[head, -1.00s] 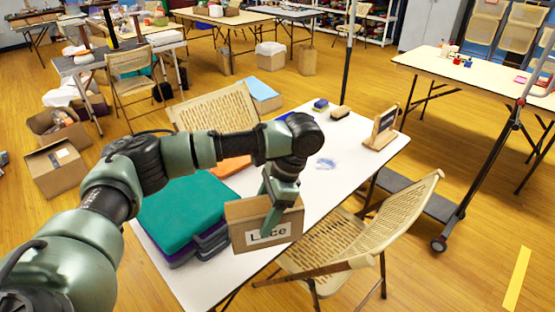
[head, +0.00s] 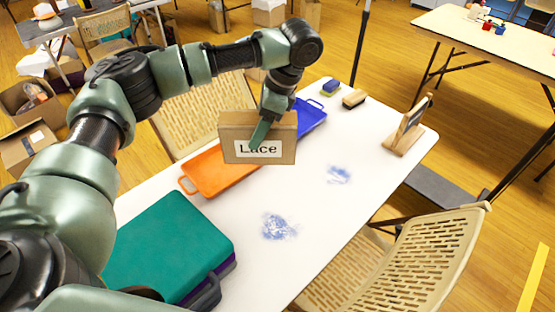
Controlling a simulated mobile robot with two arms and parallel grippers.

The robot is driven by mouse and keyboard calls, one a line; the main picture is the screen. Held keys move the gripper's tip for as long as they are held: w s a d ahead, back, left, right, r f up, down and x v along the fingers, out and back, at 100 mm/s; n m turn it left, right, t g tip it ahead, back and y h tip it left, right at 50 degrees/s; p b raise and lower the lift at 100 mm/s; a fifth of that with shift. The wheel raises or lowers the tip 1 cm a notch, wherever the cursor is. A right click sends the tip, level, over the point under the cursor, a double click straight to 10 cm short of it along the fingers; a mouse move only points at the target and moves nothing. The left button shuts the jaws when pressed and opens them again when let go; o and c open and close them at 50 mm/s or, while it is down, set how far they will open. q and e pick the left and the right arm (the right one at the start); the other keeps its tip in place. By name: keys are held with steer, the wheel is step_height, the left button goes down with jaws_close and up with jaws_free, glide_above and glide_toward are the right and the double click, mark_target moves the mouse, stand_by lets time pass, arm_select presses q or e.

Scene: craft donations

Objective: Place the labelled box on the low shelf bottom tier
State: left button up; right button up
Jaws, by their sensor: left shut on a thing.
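The labelled box (head: 229,127) is brown cardboard with a white label that reads "Lace". My left gripper (head: 262,132) is shut on the box, with one finger in front of its face and label. The box is upright in the head view and appears held above the white table, in front of the orange and blue trays. The far finger is hidden behind the box. My right gripper is not in view. I cannot make out a low shelf in the current view.
The white table (head: 330,215) bears a teal case (head: 165,245), an orange tray (head: 205,172), a blue tray (head: 312,118), a brush (head: 354,98) and a small wooden stand (head: 405,130). Folding chairs (head: 415,265) flank it. Open floor lies to the right.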

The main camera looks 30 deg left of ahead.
mark_target(259, 154)
arm_select(q)
steer(key=f, duration=0.1)
steer(key=s+d+f, duration=0.1)
steer(key=shift+f, duration=0.35)
steer(key=f, duration=0.4)
steer(key=shift+s+f+p, duration=0.2)
steer(key=shift+s+p, duration=0.05)
steer(key=shift+p, duration=0.15)
steer(key=f, duration=1.2)
steer(key=shift+w+a, duration=0.1)
steer(key=shift+w, duration=0.2)
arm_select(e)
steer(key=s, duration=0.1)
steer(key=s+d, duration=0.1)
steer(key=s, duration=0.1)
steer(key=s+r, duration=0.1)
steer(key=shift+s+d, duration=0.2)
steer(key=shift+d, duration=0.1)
